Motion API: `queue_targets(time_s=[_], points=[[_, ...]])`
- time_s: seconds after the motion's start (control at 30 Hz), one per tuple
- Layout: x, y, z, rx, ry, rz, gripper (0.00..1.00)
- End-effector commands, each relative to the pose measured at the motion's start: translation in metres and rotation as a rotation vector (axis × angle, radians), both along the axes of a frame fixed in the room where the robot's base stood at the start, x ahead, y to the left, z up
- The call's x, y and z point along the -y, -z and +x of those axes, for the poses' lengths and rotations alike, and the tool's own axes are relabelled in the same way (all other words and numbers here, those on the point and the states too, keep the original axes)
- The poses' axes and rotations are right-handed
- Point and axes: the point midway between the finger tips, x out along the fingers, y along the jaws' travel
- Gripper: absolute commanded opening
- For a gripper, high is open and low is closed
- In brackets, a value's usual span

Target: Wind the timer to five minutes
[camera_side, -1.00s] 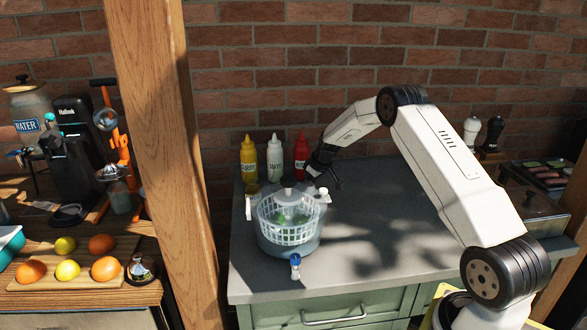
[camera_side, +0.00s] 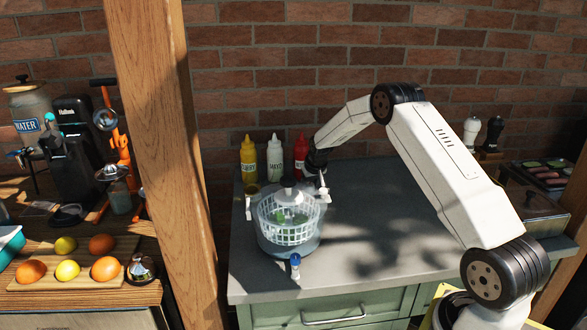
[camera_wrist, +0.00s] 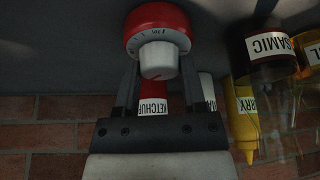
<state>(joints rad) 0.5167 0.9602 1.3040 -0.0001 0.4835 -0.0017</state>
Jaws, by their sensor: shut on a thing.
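The timer (camera_wrist: 157,22) is in the wrist view, which looks upside down: a round red body with a white marked ring and a white knob (camera_wrist: 158,60). My gripper (camera_wrist: 159,68) has one dark finger on each side of the knob and is shut on it. The numbers on the ring are too small to read. In the side view my gripper (camera_side: 322,185) is low over the counter, just right of the salad spinner and in front of the ketchup bottle. I cannot make out the timer there.
The clear salad spinner (camera_side: 288,222) stands close on the left. The yellow bottle (camera_side: 248,160), mayo bottle (camera_side: 275,158) and ketchup bottle (camera_side: 300,147) stand behind, by the brick wall. A small blue-topped item (camera_side: 295,266) is near the front edge.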

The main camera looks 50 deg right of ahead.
Motion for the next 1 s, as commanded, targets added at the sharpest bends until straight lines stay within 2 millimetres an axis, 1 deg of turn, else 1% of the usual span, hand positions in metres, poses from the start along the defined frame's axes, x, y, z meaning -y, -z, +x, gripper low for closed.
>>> queue_targets(time_s=[0.2,0.4,0.9,0.93,0.97,1.0], points=[[-0.0005,0.0005,-0.0004,-0.002,0.089,0.001,0.0],[-0.0006,0.0005,-0.0002,-0.002,0.135,0.001,0.0],[-0.0008,0.0007,-0.0003,-0.003,0.151,0.003,0.0],[-0.0007,0.0008,-0.0003,-0.003,0.151,0.003,0.59],[-0.0007,0.0008,-0.0003,-0.003,0.15,0.003,0.69],[-0.0007,0.0008,-0.0003,-0.002,0.15,0.002,0.81]])
